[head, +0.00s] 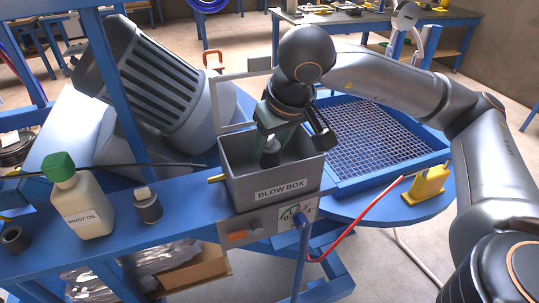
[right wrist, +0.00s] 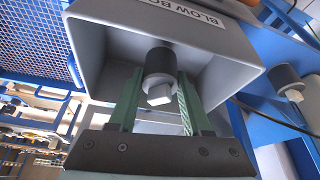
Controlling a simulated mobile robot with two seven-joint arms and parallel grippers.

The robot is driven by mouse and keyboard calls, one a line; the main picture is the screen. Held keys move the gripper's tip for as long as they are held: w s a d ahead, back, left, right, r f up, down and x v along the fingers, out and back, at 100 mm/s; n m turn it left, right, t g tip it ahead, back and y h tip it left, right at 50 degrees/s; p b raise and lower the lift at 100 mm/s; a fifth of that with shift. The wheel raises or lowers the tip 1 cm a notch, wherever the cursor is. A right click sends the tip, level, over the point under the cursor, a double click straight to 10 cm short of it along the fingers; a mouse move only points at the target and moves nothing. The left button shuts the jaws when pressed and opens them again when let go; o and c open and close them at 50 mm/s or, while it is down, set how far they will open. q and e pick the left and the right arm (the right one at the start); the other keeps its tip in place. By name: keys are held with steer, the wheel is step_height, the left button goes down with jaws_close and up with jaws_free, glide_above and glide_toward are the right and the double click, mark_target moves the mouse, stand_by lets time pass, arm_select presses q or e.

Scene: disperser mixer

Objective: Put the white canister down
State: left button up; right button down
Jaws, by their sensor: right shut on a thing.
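My right gripper (head: 274,140) reaches down into the open grey blow box (head: 235,187). Its green fingers are shut on a small dark grey cylinder with a white stub (right wrist: 159,84), inside the box walls. Contact with the box floor cannot be told. The held cylinder (head: 270,157) shows partly below the fingers in the head view. A similar dark cylinder with a white top (head: 148,208) stands on the blue bench. The only mostly white container is a bottle with a green cap, labelled PIVOT OIL (head: 83,210), upright on the bench. My left gripper is not in view.
A blue post (head: 117,90) and a large slotted grey housing (head: 165,75) stand at the left. A dark ring (head: 15,239) lies on the bench.

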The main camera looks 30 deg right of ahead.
mark_target(269, 159)
steer(key=shift+f, duration=1.25)
steer(key=shift+f, duration=0.1)
steer(key=shift+f, duration=0.15)
steer(key=shift+c, duration=1.7)
jaws_free()
steer(key=shift+s+r, duration=0.1)
steer(key=shift+r, duration=0.45)
steer(key=v, duration=1.1)
steer(key=shift+r, duration=0.25)
steer(key=shift+s, duration=0.1)
